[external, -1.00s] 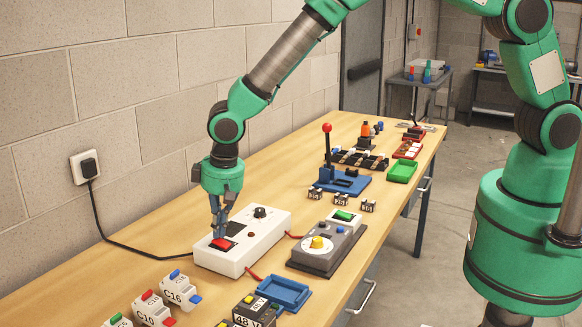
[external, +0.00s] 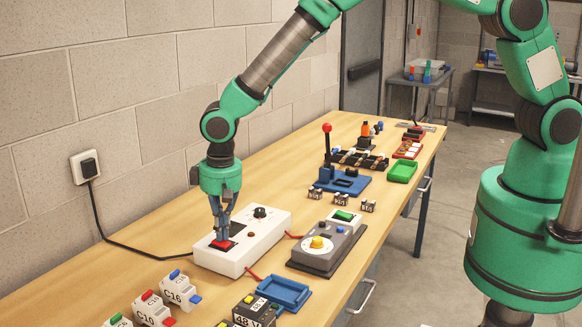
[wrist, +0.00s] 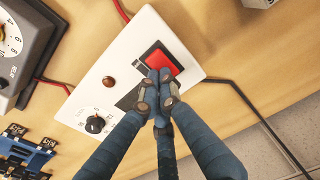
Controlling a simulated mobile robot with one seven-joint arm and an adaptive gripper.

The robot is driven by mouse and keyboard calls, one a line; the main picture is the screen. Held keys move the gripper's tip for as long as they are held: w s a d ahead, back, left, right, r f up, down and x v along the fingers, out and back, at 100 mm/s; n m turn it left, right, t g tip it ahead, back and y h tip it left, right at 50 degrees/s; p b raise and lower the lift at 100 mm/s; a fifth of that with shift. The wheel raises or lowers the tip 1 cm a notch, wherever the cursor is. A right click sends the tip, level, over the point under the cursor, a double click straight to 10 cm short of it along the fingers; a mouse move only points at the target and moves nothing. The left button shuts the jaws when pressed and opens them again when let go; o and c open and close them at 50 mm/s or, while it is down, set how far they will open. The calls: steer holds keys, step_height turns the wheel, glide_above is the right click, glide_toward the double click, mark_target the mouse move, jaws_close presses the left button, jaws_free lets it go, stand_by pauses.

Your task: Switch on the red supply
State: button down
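The red supply is a white box (external: 262,236) on the bench with a red rocker switch (wrist: 163,62) in a black frame. Its dial knob (wrist: 95,124) and a small dark red lamp (wrist: 108,81) show in the wrist view; the lamp looks unlit. My gripper (wrist: 158,82) is shut and empty, fingers together, pointing down at the switch. In the external view my gripper (external: 220,238) has its fingertips over the switch. The tips overlap one end of the rocker in the wrist view; I cannot tell whether they press it.
A black cord runs from the box to a wall socket (external: 86,165). Red leads join the box to a grey unit with a yellow knob (external: 319,244). A blue tray (external: 284,291) and several small breakers lie in front. A red-knobbed lever (external: 327,150) stands farther back.

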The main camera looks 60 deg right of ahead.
mark_target(230, 242)
steer(key=shift+s+r, duration=0.15)
steer(key=shift+r, duration=0.05)
stand_by(0.4)
step_height(230, 242, up, 14)
steer(key=s+p, duration=0.1)
steer(key=s, duration=0.1)
steer(key=shift+f, duration=0.2)
steer(key=shift+w, duration=0.1)
stand_by(0.6)
